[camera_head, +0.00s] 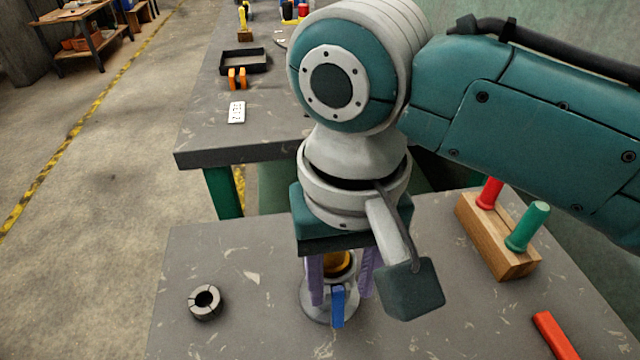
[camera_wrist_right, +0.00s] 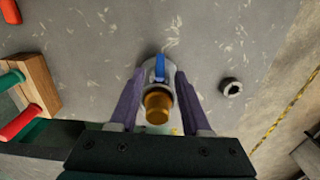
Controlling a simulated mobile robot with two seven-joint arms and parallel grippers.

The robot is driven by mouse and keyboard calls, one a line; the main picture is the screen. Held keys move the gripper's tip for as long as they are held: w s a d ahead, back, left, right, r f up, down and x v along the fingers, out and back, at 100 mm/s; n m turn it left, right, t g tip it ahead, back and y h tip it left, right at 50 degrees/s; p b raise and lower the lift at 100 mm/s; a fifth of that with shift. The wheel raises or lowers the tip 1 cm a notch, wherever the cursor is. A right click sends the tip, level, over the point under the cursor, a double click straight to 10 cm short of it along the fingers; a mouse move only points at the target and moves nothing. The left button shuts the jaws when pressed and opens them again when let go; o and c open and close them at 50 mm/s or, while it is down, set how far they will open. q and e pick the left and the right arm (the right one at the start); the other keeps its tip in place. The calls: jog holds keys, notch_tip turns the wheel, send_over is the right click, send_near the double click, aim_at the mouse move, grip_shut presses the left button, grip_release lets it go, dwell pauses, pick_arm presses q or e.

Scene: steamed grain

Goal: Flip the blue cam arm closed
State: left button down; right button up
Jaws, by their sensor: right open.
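The blue cam arm (camera_head: 338,308) sticks out on the near side of a round grey fixture (camera_head: 314,306) on the near table. In the right wrist view the blue arm (camera_wrist_right: 160,68) shows just beyond a brass-orange cylinder (camera_wrist_right: 158,106) on the fixture. My right gripper (camera_head: 341,297) points down over the fixture. Its two purple fingers are apart, one on each side of the cylinder and blue arm, with gaps visible in the wrist view (camera_wrist_right: 159,78). Whether a finger touches the fixture is unclear. The gripper and forearm hide the fixture's far part. My left gripper is not in view.
A grey slotted ring (camera_head: 205,302) lies left of the fixture. A wooden block (camera_head: 498,238) with red and green pegs stands to the right, and a red bar (camera_head: 555,335) lies nearer. A second table (camera_head: 205,135) stands behind.

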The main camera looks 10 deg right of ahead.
aim_at(338, 313)
notch_tip(338, 313, down, 6)
jog(key=shift+r+b, duration=0.1)
jog(key=shift+b, duration=0.6)
grip_shut()
